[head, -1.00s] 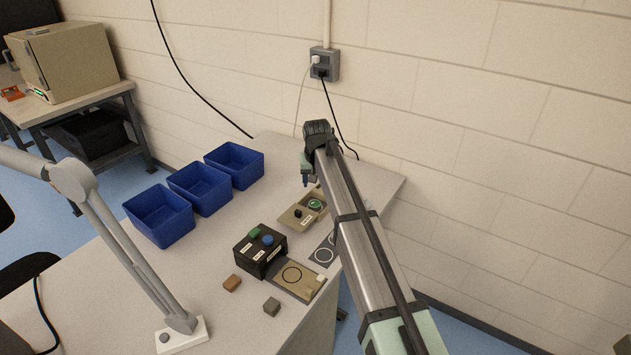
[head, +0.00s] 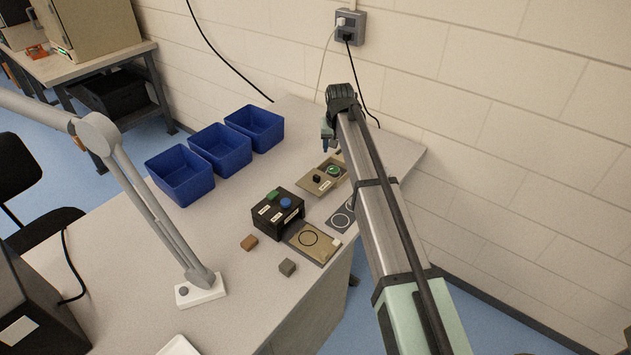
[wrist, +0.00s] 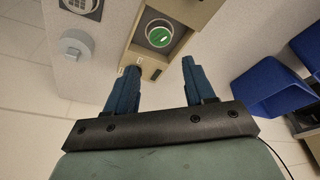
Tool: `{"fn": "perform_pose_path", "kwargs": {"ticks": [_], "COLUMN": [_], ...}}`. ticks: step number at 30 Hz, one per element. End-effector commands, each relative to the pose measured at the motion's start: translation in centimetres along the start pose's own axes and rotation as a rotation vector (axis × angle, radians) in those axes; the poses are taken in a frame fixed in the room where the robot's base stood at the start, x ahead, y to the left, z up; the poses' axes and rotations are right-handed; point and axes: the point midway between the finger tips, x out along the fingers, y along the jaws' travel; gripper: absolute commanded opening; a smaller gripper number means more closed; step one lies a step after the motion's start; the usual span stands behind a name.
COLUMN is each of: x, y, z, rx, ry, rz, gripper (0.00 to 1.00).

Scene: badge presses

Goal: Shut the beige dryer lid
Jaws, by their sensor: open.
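A beige unit (head: 324,176) sits near the table's right edge, with a green disc in a round well and a black knob beside it. It is the likely dryer. In the wrist view the beige unit (wrist: 148,55) shows the green disc (wrist: 160,36) clearly uncovered. The lid's exact position is hard to tell. My gripper (head: 325,146) is above the far side of this unit, pointing down. In the wrist view my gripper (wrist: 160,72) is open and empty, its blue fingers apart.
A black box (head: 278,212) with green and blue tops adjoins a beige plate (head: 325,254) with a ring. A brown block (head: 249,242) and a grey block (head: 287,267) lie nearby. Blue bins (head: 180,176) line the left. A lamp arm (head: 150,205) stands front left; the wall is right.

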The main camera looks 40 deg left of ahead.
Motion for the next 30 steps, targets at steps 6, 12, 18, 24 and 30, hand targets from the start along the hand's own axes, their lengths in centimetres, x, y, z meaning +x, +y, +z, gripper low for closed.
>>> {"fn": "perform_pose_path", "kwargs": {"ticks": [6, 12, 18, 24, 30], "x": [-0.6, -2.3, -3.9, -4.1, -2.1], "y": [-2.2, -6.2, -8.9, -9.8, -9.8], "z": [3.7, 10.4, 14.8, 15.7, 14.7], "rx": [-0.136, -0.451, -0.699, -0.785, -0.786], "ry": [0.063, 0.206, 0.319, 0.357, 0.356], "rz": [0.015, 0.064, 0.119, 0.143, 0.144], "gripper": [0.32, 0.13, 0.0, 0.0, 0.0]}}
